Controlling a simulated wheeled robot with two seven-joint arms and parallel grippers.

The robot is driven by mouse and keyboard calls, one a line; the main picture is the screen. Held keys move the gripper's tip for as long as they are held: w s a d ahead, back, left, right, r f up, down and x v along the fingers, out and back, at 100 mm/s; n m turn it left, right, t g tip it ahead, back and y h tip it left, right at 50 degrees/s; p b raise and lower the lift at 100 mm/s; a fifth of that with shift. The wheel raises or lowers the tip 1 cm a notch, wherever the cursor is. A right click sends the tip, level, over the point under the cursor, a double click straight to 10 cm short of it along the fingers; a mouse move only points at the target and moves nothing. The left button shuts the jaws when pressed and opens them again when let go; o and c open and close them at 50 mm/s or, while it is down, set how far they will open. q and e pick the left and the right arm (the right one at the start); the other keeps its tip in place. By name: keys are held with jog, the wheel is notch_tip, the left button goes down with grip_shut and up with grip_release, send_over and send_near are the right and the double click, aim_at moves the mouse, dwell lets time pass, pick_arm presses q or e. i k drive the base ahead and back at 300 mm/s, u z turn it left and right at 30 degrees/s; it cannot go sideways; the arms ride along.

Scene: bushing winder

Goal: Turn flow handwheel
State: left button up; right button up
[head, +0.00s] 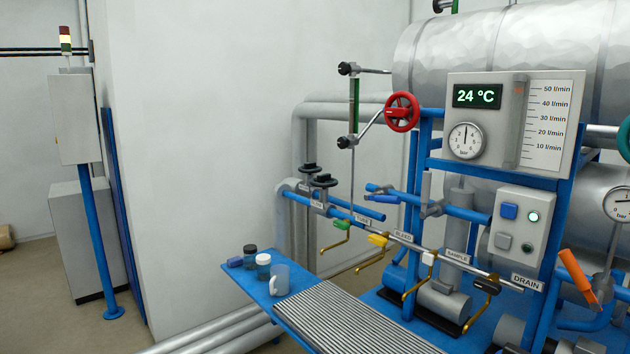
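A red handwheel (402,111) with spokes stands at the left of the instrument panel (486,100), on a grey stem. A teal wheel (624,139) is cut off by the right edge. Two small black handwheels (325,181) sit on the pipes at the left of the rig. I see no label saying which wheel is the flow one. The panel's flow scale (547,120) runs from 10 to 50 l/min; its indicator is too small to read surely. The display (477,96) reads 24 °C. Neither of my grippers is in view.
Several small levers line the pipe, with labels including SAMPLE (457,257) and DRAIN (526,282). An orange lever (579,276) rises at lower right. A switch box (520,229) is below the panel.

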aim_at(324, 181)
jog(key=u, duration=0.85)
jog(key=i, duration=2)
jog(key=u, duration=0.2)
